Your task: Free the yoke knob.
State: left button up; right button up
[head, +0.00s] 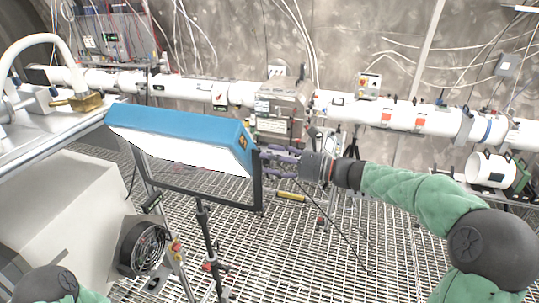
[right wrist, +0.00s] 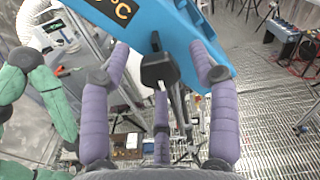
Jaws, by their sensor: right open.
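A blue lamp (head: 180,125) with a white lit face hangs in a black U-shaped yoke (head: 195,197) on a stand. My right gripper (head: 268,160) is at the lamp's right end, beside the yoke's upper arm. In the right wrist view, the black yoke knob (right wrist: 158,70) stands out from the end of the blue housing (right wrist: 165,25). The three purple fingers of my right gripper (right wrist: 160,76) are spread around the knob, with gaps at the sides. In the head view the fingers hide the knob. My left gripper is out of view.
The lamp's black stand (head: 205,240) rises from the metal grating floor (head: 320,250). A bench with a white curved pipe (head: 45,42) is at left, above a grey cabinet (head: 70,215) and a black fan (head: 148,247). A white beam pipe (head: 400,115) runs along the back wall.

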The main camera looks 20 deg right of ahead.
jog(key=shift+w+a, duration=0.25)
jog(key=shift+a, duration=0.2)
jog(key=c, duration=1.1)
jog(key=o, duration=1.1)
jog(key=shift+d, duration=0.1)
jog(key=v, duration=1.2)
